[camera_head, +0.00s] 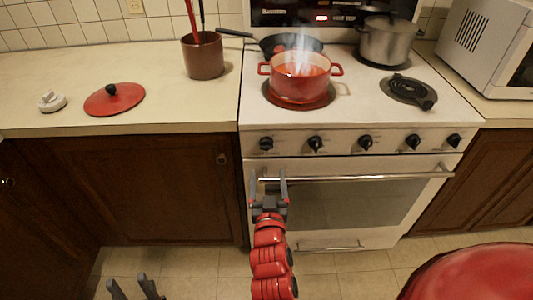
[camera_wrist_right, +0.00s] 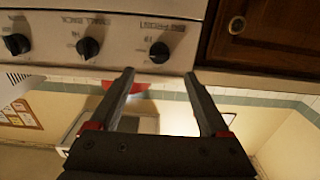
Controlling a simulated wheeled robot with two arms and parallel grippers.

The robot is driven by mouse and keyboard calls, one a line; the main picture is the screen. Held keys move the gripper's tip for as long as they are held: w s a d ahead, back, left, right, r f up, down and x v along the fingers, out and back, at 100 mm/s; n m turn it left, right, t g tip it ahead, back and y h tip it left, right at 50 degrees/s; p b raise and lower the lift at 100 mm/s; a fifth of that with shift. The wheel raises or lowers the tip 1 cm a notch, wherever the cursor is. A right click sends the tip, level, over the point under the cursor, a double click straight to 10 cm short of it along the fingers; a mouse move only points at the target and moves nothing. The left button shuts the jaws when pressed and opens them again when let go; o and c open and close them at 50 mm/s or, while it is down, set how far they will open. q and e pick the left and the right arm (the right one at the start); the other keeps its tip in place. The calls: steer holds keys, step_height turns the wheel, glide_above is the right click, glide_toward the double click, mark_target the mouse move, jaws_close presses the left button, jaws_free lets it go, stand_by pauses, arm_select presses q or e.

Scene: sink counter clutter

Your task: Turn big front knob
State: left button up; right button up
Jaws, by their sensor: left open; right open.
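The stove front has a row of black knobs. The leftmost knob (camera_head: 266,143) is below the steaming red pot's burner. In the right wrist view, the knob nearest the brown cabinet (camera_wrist_right: 159,52) has a blurry label that seems to read "BIG FRONT". My right gripper (camera_head: 268,180) is open and empty in front of the oven door, below the leftmost knob. In the right wrist view its fingertips (camera_wrist_right: 159,74) are spread, with that knob just past the gap between them, apart from both. My left gripper (camera_head: 131,283) is open and empty at the lower left.
The oven door handle (camera_head: 355,178) runs just below the knobs, close to my right gripper. A steaming red pot (camera_head: 300,90), a pan (camera_head: 282,44) and a grey pot (camera_head: 388,42) stand on the stove. A red lid (camera_head: 112,102) lies on the left counter.

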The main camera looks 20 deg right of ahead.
mark_target(267, 149)
steer(key=p+x, duration=0.2)
steer(key=x, duration=0.8)
steer(key=shift+w+d, duration=0.1)
steer(key=shift+w, duration=0.15)
jaws_close()
